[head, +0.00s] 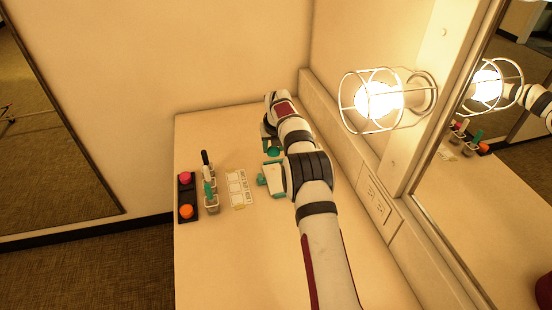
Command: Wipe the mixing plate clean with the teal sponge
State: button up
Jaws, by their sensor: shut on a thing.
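My gripper (270,146) points down over the far middle of the table, partly hidden by my own wrist. It is shut on the teal sponge (273,153), which shows as a small teal patch below the dark fingers. The mixing plate (273,172) appears as a pale patch just in front of it, its right side hidden by my arm. Teal patches show at its left and front edges; I cannot tell what they are. I cannot tell whether the sponge touches the plate.
Left on the table (230,260) stand a black holder with pink (185,178) and orange (186,211) tops, two cups (211,206) with upright tools, and a white sectioned palette (238,185). A caged lamp (378,99) and mirror (500,210) are right. The front table is clear.

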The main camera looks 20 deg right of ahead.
jog(key=shift+w, duration=0.3)
jog(key=shift+w+f, duration=0.1)
jog(key=shift+f, duration=2.8)
jog(key=shift+f, duration=0.6)
